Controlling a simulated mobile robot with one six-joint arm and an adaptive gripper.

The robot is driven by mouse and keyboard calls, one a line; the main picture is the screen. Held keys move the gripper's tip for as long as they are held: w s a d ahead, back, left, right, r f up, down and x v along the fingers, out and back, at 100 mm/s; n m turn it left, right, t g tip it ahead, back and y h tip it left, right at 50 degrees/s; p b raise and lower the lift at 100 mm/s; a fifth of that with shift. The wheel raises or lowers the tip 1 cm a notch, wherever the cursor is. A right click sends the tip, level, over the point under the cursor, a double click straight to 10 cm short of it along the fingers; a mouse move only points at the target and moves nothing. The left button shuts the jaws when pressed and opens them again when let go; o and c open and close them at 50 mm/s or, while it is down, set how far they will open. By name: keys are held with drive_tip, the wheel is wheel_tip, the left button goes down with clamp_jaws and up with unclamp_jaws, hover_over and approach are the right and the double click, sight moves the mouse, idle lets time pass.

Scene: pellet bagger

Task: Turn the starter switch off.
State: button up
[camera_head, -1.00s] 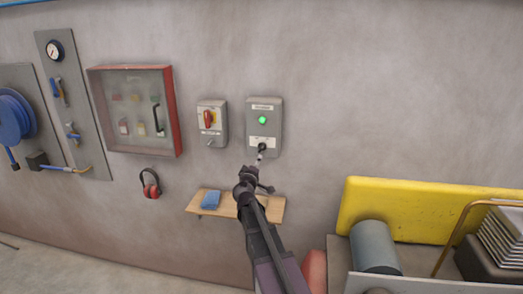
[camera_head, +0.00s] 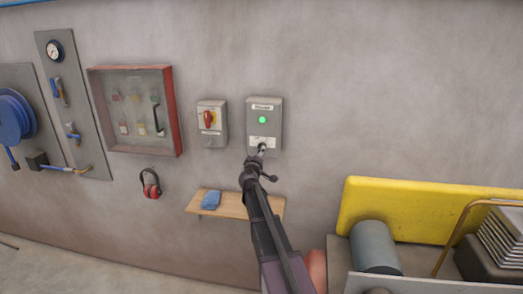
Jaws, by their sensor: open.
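I cannot tell whether the fingers touch the knob.
A wooden shelf (camera_head: 235,206) with a blue cloth (camera_head: 211,200) sits below. Red ear defenders (camera_head: 150,184) hang left. A yellow panel (camera_head: 430,207) and grey drum (camera_head: 375,247) stand at right.

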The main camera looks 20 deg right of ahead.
drive_tip(key=shift+x, duration=3.1)
drive_tip(key=c, duration=1.1)
